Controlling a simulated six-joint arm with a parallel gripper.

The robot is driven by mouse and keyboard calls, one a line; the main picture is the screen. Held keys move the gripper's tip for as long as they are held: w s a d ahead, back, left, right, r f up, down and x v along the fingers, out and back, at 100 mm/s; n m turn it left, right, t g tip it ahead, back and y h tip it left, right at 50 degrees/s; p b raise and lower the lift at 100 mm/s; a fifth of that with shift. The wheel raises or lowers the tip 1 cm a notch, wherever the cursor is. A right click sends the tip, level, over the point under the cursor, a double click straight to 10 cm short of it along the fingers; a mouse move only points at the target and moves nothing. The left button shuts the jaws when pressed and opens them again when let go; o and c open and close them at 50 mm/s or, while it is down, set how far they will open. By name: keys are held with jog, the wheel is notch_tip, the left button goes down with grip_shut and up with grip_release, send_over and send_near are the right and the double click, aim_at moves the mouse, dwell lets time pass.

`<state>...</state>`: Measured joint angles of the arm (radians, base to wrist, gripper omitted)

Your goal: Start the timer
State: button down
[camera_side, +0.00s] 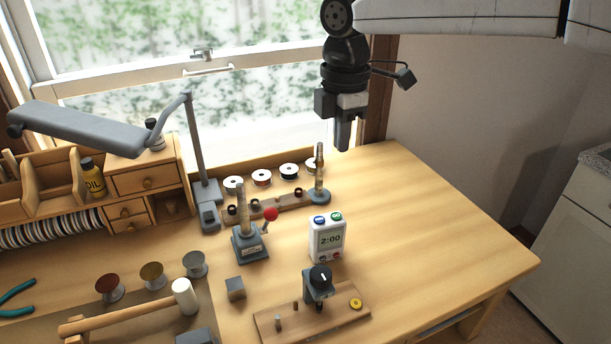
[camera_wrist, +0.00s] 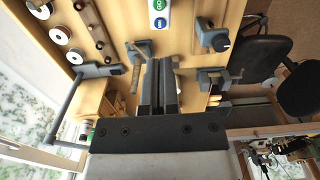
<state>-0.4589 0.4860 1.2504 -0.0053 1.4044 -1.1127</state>
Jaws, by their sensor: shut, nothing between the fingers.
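The timer (camera_side: 327,240) is a small white upright box on the wooden bench. Its display reads 2:00. It has a blue button (camera_side: 319,219) and a green button (camera_side: 336,216) on top, and small buttons low on its front. In the wrist view the timer (camera_wrist: 159,15) is partly cut off at the top edge, with the green and blue buttons facing the camera. My gripper (camera_side: 343,148) is shut and empty, pointing down high above the bench, behind and above the timer. In the wrist view my gripper (camera_wrist: 158,62) shows its fingers together.
A red-knobbed lever device (camera_side: 250,243) stands left of the timer. A black dial on a wooden board (camera_side: 312,318) is in front. A post on a round base (camera_side: 319,188) and spools (camera_side: 262,177) are behind. A lamp (camera_side: 80,128) reaches over the left. The bench's right side is clear.

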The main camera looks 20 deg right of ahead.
aim_at(337, 217)
jog(key=shift+f, duration=0.1)
notch_tip(337, 217, down, 14)
jog(key=shift+r, duration=0.1)
dwell(0.7)
jog(key=shift+s+d+f, duration=0.1)
jog(key=shift+s+f, duration=0.05)
jog(key=shift+f, duration=0.85)
jog(key=shift+r, duration=0.15)
notch_tip(337, 217, up, 15)
jog(key=shift+w, duration=0.25)
dwell(0.7)
